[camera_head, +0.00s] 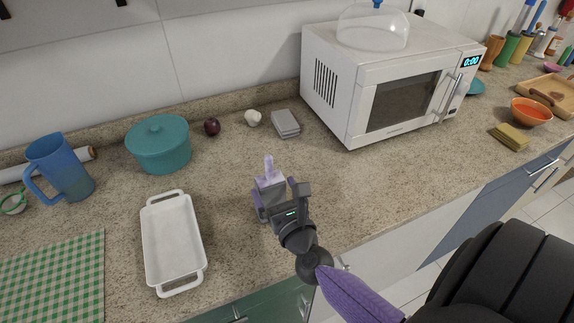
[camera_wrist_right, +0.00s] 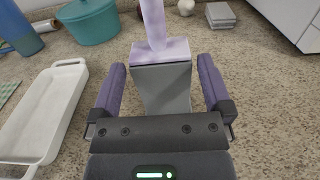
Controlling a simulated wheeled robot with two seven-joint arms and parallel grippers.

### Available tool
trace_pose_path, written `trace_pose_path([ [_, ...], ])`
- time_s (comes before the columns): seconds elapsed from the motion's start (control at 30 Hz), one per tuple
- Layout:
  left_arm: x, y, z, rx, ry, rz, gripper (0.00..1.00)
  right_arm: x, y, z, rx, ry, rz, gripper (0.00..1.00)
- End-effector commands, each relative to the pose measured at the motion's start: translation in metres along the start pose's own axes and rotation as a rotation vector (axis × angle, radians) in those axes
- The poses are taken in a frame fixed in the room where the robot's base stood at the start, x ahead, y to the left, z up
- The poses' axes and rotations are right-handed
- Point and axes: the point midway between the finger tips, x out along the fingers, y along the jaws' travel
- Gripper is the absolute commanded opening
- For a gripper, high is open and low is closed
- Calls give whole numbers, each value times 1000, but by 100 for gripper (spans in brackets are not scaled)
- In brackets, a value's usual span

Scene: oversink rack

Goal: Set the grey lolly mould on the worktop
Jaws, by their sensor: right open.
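The grey lolly mould (camera_head: 271,187) has a grey tapered body with a lilac top and a lilac stick pointing up. It appears to stand upright on the speckled worktop (camera_head: 235,225), right of the white dish; its base is partly hidden by my gripper. My right gripper (camera_head: 276,196) is open, with one finger on each side of the mould. In the right wrist view the mould (camera_wrist_right: 163,88) is between the two purple fingers, with a visible gap on both sides. My left gripper is not in view.
A white baking dish (camera_head: 173,240) lies left of the mould. Behind are a teal pot (camera_head: 158,144), an onion (camera_head: 212,127), a garlic bulb (camera_head: 252,118), a grey stack (camera_head: 285,124) and a microwave (camera_head: 345,85). A blue jug (camera_head: 62,168) stands far left. Worktop right of the mould is clear.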

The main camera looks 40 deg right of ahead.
Motion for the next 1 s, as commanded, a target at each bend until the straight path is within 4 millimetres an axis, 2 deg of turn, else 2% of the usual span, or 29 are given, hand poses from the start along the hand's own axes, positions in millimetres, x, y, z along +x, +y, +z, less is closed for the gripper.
trace_pose_path([
  [0.2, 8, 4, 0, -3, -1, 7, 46, -56, 0, -3, -1, 3, 1, 100],
  [0.3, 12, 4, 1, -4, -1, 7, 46, -75, 0, -3, -1, 3, 1, 100],
  [0.4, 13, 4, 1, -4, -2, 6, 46, -86, 0, -2, 0, 1, 0, 100],
  [0.87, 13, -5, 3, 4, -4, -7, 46, -90, 0, 0, 0, -1, 0, 100],
  [1.0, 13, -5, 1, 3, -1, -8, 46, -90, 1, -5, -39, 8, 7, 100],
])
